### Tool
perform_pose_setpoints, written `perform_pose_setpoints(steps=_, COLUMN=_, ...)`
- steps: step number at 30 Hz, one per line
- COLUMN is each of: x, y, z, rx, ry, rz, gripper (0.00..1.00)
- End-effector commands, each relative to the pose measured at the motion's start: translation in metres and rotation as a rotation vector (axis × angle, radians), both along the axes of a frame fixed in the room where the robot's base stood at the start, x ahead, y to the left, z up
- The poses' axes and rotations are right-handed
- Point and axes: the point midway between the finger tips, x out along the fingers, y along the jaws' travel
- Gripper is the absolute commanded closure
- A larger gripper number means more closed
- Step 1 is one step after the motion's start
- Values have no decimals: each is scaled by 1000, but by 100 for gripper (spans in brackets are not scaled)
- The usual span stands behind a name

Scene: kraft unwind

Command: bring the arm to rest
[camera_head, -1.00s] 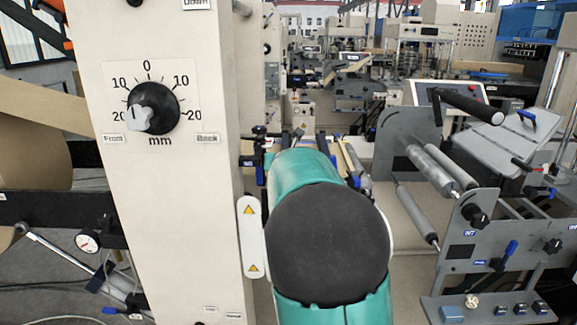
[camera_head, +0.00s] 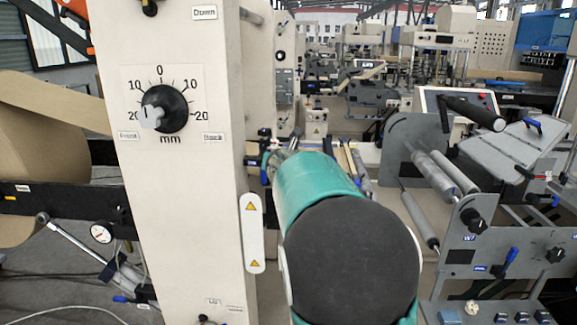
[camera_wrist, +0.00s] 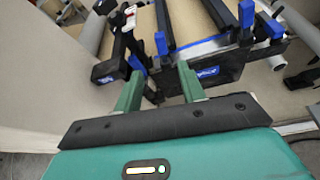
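My gripper (camera_wrist: 158,84) shows in the wrist view as two green fingers standing apart from a black mount. It is open, with nothing visible between the fingers. The fingers point toward a dark bar assembly with blue ends (camera_wrist: 215,70); I cannot tell whether they touch it. In the head view my teal arm with a round black cap reaches forward in the lower middle, and it hides most of my gripper.
A cream machine column (camera_head: 185,200) with a round dial (camera_head: 163,108) stands close left of my arm. A grey roller frame (camera_head: 415,150) stands to the right. A brown paper roll (camera_head: 40,140) is at the far left. Other machines fill the background.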

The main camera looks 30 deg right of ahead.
Motion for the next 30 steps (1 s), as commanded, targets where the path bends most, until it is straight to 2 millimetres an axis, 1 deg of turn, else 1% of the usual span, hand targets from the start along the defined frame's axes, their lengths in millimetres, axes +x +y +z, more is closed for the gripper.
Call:
perform_pose_setpoints(steps=14, x=2, y=0, z=0, rx=0, ry=0, rz=-2, gripper=60)
perform_pose_setpoints(steps=17, x=-4, y=3, z=2, rx=42, ry=-19, rz=-23, gripper=60)
perform_pose_setpoints(steps=20, x=-23, y=12, z=6, rx=183, ry=-77, rz=-94, gripper=60)
perform_pose_setpoints(steps=23, x=-56, y=31, z=8, rx=422, ry=-165, rz=-217, gripper=60)
perform_pose_setpoints(steps=24, x=-72, y=40, z=7, rx=531, ry=-201, rz=-276, gripper=60)
perform_pose_setpoints(steps=26, x=-96, y=57, z=4, rx=698, ry=-253, rz=-368, gripper=60)
perform_pose_setpoints(steps=27, x=-113, y=68, z=1, rx=806, ry=-282, rz=-431, gripper=60)
perform_pose_setpoints(steps=29, x=-138, y=86, z=-4, rx=962, ry=-322, rz=-528, gripper=60)
perform_pose_setpoints(steps=30, x=-155, y=99, z=-9, rx=1064, ry=-344, rz=-595, gripper=60)
